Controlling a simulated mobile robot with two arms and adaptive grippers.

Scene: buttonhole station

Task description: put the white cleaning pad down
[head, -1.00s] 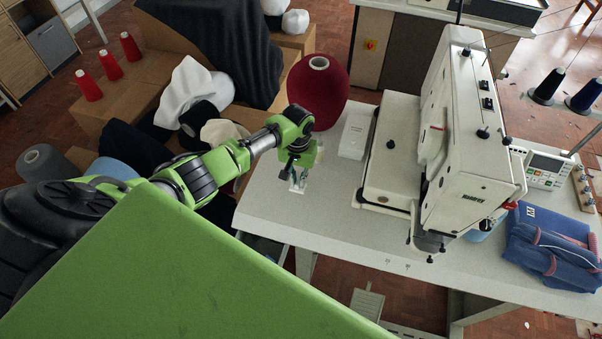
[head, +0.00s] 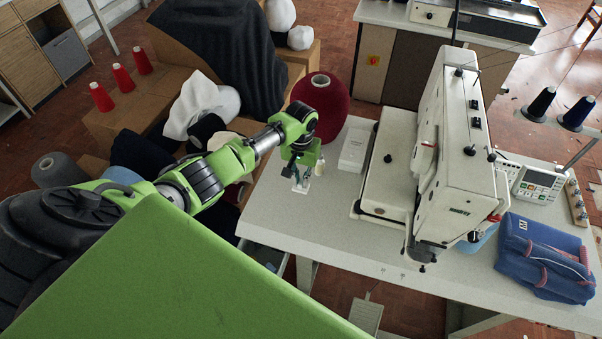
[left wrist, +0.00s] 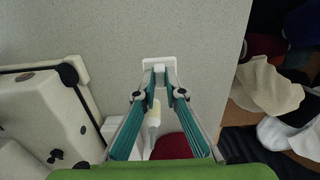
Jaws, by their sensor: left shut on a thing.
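My left gripper (head: 300,180) is above the near-left part of the pale work table (head: 300,222), in front of the dark red yarn cone. In the left wrist view its teal fingers (left wrist: 158,82) are shut on the white cleaning pad (left wrist: 158,63). The pad is a small white block with a wider flat part, and it shows as a small white patch below the gripper in the head view (head: 300,187). The pad is close to the tabletop; I cannot tell whether it touches. My right gripper is not in view.
A white box (head: 355,149) and the sewing machine (head: 449,150) stand to the right of the gripper. The red cone (head: 321,104) is behind it. A small white bottle (left wrist: 153,120) stands close by. The table's front left is bare.

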